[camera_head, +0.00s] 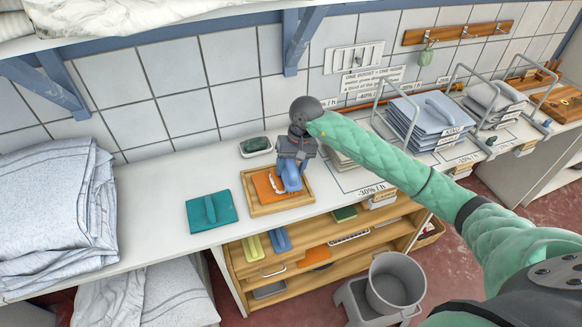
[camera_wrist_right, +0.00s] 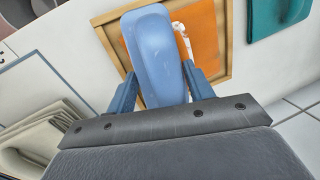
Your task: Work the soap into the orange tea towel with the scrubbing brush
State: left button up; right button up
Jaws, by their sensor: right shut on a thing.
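The orange tea towel (camera_head: 263,187) lies flat on a wooden tray (camera_head: 285,206) on the white counter. It also shows in the right wrist view (camera_wrist_right: 203,42). My right gripper (camera_head: 291,165) is over the tray, shut on the blue scrubbing brush (camera_wrist_right: 155,50). The brush (camera_head: 290,178) is over the right part of the towel; its underside is mostly hidden, so I cannot tell whether it touches. White suds or bristles (camera_wrist_right: 182,38) show beside the brush on the towel. My left gripper is not in view.
A folded teal cloth with a handle-like piece on top (camera_head: 211,211) lies left of the tray. Grey linen (camera_head: 50,205) is piled at the far left. Wire racks with folded cloths (camera_head: 415,118) stand right. A grey bucket (camera_head: 395,284) stands below the counter.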

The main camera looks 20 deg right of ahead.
aim_at(289, 161)
jog(key=shift+f+b, duration=0.3)
jog(key=shift+b, duration=0.1)
dwell(0.4)
jog(key=shift+s+f+b, duration=0.1)
jog(key=shift+f+b, duration=0.05)
jog(key=shift+b, duration=0.65)
dwell(3.4)
jog(key=shift+r, duration=0.65)
jog(key=shift+a+b+v, duration=0.15)
jog(key=shift+a+v, duration=0.05)
jog(key=shift+v, duration=0.75)
jog(key=shift+a+b+v, duration=0.1)
jog(key=shift+a+v, duration=0.15)
jog(key=shift+v, duration=0.7)
jog(key=shift+a+b+v, duration=0.15)
jog(key=shift+a+v, duration=0.05)
jog(key=shift+v, duration=0.75)
jog(key=shift+r, duration=0.15)
